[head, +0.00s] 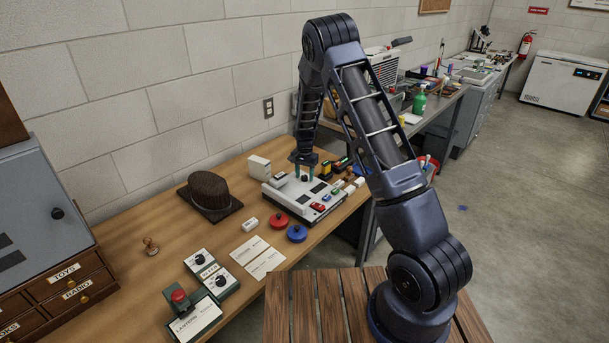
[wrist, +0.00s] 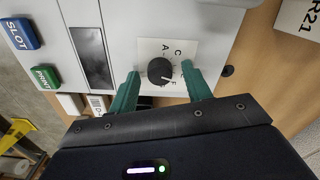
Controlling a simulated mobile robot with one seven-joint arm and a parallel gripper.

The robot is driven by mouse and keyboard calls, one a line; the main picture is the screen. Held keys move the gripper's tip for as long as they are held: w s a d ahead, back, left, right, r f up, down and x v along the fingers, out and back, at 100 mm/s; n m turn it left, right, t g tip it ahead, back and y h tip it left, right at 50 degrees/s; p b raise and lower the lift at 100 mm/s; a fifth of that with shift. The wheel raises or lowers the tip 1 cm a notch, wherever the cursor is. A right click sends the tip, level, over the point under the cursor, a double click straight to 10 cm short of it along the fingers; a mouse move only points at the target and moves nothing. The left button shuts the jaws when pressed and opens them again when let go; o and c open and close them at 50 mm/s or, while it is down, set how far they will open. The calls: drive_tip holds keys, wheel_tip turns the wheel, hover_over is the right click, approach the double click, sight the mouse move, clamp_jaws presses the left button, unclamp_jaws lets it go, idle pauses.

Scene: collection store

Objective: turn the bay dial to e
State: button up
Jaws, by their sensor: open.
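The bay dial (wrist: 161,70) is a round black knob on a white plate (wrist: 146,50) with letters, on a pale grey machine. A and C are readable; a letter at the lower right is too small to be sure of. A white mark on the knob points down and right. My gripper (wrist: 160,72) is open, with one teal finger on each side of the knob; whether they touch it I cannot tell. In the head view my gripper (head: 304,173) points down over the back of the grey machine (head: 309,205).
Blue SLOT (wrist: 20,33) and green PRINT (wrist: 46,76) buttons sit on the machine. Red (head: 278,221) and blue (head: 297,233) lidded discs lie in front. Two other black dials (head: 198,259) are nearer on the bench.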

wheel_tip(320, 180, up, 11)
idle(0.5)
drive_tip(key=shift+f, duration=0.1)
wheel_tip(320, 180, up, 12)
drive_tip(key=n, duration=0.1)
hover_over(305, 176)
drive_tip(key=s+d, duration=0.6)
drive_tip(key=s+d+r+n+t+y, duration=0.1)
drive_tip(key=s+d+r, duration=0.3)
drive_tip(key=s+r, duration=0.2)
drive_tip(key=s+d+r+n+t, duration=0.1)
drive_tip(key=s+d+r, duration=0.3)
drive_tip(key=s+r, duration=0.2)
drive_tip(key=s+d+r+n+t, duration=0.1)
drive_tip(key=s+d, duration=0.1)
drive_tip(key=s, duration=0.6)
drive_tip(key=s+d+r+n, duration=0.1)
drive_tip(key=s+d, duration=0.2)
drive_tip(key=s, duration=0.6)
drive_tip(key=s+d+r+t+h, duration=0.1)
drive_tip(key=s+d+r, duration=0.1)
drive_tip(key=s, duration=0.6)
drive_tip(key=shift+s+d+n+t, duration=0.2)
drive_tip(key=shift+d+n+t, duration=0.1)
drive_tip(key=shift+d+n, duration=0.15)
